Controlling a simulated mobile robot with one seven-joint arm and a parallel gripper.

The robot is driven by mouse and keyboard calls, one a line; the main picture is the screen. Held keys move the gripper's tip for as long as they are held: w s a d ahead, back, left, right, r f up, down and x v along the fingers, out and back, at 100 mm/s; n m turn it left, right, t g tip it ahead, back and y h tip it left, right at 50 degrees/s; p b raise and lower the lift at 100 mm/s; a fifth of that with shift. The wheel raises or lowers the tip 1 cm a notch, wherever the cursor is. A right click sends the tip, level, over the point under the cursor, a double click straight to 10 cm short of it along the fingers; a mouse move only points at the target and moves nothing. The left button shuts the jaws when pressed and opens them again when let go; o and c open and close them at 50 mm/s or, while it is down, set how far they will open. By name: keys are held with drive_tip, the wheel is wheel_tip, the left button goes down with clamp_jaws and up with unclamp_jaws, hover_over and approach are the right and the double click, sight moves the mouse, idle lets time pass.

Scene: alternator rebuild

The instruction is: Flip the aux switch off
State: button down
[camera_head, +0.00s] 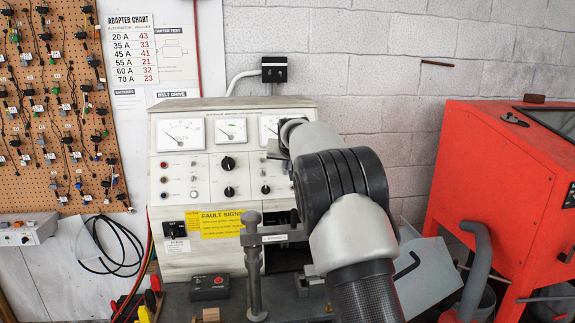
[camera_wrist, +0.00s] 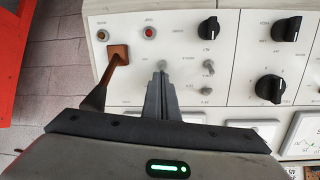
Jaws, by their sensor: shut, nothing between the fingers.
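The switch panel (camera_wrist: 235,50) fills the wrist view, with labels too small to read, so I cannot tell which switch is the aux one. Two small metal toggles (camera_wrist: 208,68) (camera_wrist: 207,90) stand to the right of my fingers. My gripper (camera_wrist: 162,74) is shut and empty, its fingertips pointing at the panel. A small rounded grey tip (camera_wrist: 162,64) shows just at the fingertips; whether they touch it is unclear. A brown lever with a square end (camera_wrist: 118,54) stands left of the fingers. In the head view my arm hides this part of the white test bench (camera_head: 178,260).
Black knobs (camera_wrist: 269,88) (camera_wrist: 208,30) and a red indicator (camera_wrist: 149,32) surround the toggles. A clamp post (camera_head: 253,270) stands before the bench. A red cabinet (camera_head: 480,170) stands at the right, a pegboard (camera_head: 45,110) at the left.

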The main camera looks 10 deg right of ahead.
drive_tip(key=shift+s+f, duration=0.1)
drive_tip(key=shift+f, duration=0.1)
drive_tip(key=shift+s+f+b, duration=0.25)
drive_tip(key=shift+s+b, duration=0.4)
drive_tip(key=shift+b, duration=0.5)
drive_tip(key=shift+w+r, duration=0.1)
drive_tip(key=shift+r, duration=0.05)
